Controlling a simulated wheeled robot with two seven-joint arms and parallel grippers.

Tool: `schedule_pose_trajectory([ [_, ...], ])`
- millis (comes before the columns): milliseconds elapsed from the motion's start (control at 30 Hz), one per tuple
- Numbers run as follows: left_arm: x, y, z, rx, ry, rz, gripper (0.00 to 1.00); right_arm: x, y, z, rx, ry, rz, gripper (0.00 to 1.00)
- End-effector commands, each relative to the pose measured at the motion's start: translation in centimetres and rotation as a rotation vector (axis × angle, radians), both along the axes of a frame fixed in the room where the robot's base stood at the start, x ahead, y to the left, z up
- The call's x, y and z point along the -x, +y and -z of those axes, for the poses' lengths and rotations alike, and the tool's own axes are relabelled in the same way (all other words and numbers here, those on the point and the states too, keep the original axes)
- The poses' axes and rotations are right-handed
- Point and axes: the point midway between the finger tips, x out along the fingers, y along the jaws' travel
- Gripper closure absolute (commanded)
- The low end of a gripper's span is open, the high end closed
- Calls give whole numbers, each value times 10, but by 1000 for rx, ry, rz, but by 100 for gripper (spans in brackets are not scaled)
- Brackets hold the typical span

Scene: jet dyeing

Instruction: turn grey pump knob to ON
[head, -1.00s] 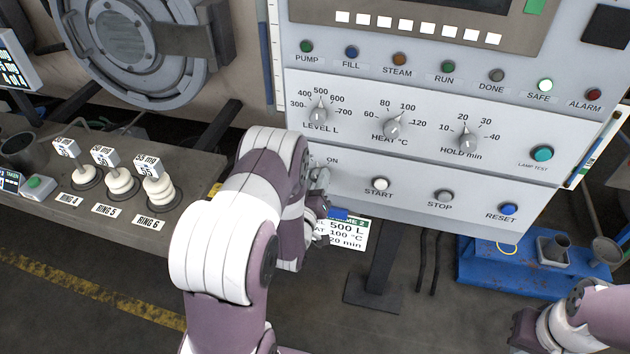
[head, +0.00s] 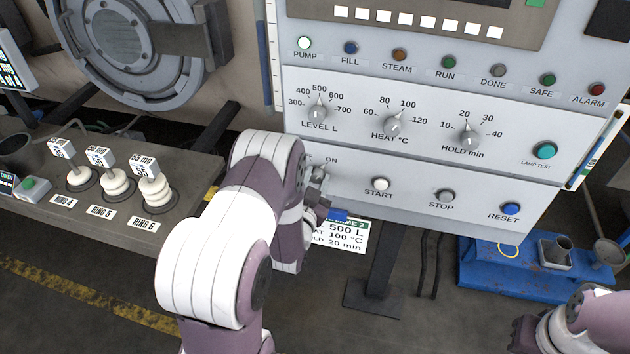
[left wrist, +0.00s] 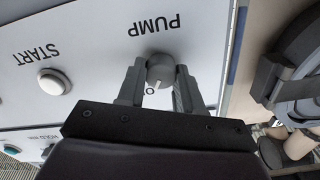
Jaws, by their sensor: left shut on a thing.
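The grey pump knob (left wrist: 160,68) is under the PUMP label in the left wrist view, where the lettering appears upside down. Its white pointer mark points toward a partly hidden label, of which an O shows. My left gripper (left wrist: 161,77) is shut on the knob, one finger on each side. In the head view, my left gripper (head: 318,187) is at the lower left of the control panel (head: 340,155), beside the ON label (head: 332,161). My arm hides the knob there. The PUMP lamp (head: 304,43) is lit bright.
The START button (head: 381,184), STOP button (head: 445,196) and RESET button (head: 511,209) are right of my left gripper. The LEVEL knob (head: 318,113) is above it. A card (head: 345,236) hangs below.

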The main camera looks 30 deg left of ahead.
Motion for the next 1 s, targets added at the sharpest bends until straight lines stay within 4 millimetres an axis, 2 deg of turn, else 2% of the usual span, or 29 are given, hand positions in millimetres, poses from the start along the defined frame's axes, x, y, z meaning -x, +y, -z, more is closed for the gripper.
schedule_pose_trajectory([
  [700,0,0,0,-65,17,-1,95,0,0,2,0,0,0,100],
  [733,0,0,0,-65,17,-1,55,0,0,2,0,0,0,100],
  [767,0,0,0,-65,17,-1,45,0,0,2,0,0,0,100],
  [800,0,0,0,-65,17,-1,39,0,0,2,0,0,0,100],
  [1000,0,0,0,-65,17,0,39,0,0,2,0,0,0,100],
])
